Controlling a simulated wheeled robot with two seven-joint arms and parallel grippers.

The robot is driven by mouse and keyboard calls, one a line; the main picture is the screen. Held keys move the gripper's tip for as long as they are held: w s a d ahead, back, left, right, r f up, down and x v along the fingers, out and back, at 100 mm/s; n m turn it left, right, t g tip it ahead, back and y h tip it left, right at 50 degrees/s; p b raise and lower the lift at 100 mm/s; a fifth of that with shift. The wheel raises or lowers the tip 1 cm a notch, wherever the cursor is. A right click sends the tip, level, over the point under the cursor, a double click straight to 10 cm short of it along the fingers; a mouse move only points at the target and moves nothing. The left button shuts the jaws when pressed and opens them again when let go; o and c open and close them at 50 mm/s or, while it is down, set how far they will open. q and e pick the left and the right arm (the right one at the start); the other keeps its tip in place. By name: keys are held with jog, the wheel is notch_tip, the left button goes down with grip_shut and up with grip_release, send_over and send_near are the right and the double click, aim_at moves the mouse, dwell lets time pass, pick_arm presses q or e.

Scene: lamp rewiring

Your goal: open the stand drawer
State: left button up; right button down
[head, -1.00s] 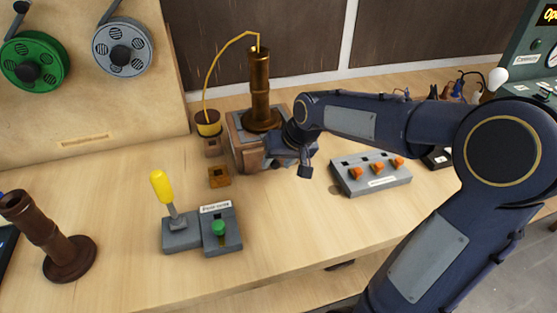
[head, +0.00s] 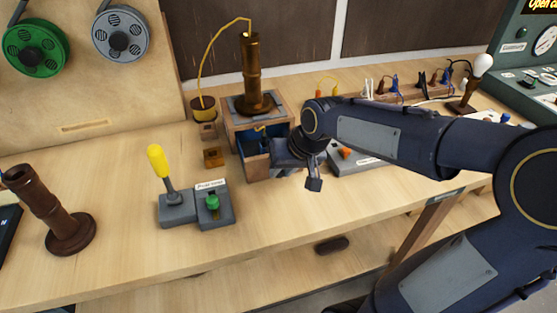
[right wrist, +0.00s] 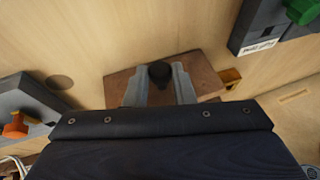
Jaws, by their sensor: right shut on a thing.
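The stand (head: 235,121) is a wooden box with a grey top and a bronze-brown lamp column (head: 256,75) standing upright on it. Its drawer (head: 257,148) is pulled out towards the front in the head view, showing a blue inside with a bit of yellow in it. My right gripper (head: 283,158) is at the drawer's front. In the right wrist view its two grey fingers (right wrist: 160,82) are closed around the dark round knob (right wrist: 160,73) on the brown drawer front (right wrist: 204,75). In the head view my gripper hides the knob. My left gripper is not in view.
A yellow cord runs from the column to a small pot (head: 204,110). A yellow-handled lever (head: 160,165) and green-knobbed switch box (head: 213,206) stand in front on the left. A grey box with orange switches (head: 347,158) is partly behind my arm. The front table area is clear.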

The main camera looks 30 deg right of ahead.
jog(key=shift+s+a+r, duration=0.1)
jog(key=shift+s+a, duration=0.05)
jog(key=shift+s, duration=0.6)
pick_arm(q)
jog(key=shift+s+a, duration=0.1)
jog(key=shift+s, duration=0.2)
pick_arm(e)
jog(key=c, duration=1.2)
grip_release()
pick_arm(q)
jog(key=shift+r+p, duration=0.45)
pick_arm(e)
jog(key=v, duration=0.7)
jog(key=shift+r, duration=0.35)
jog(key=shift+s, duration=0.2)
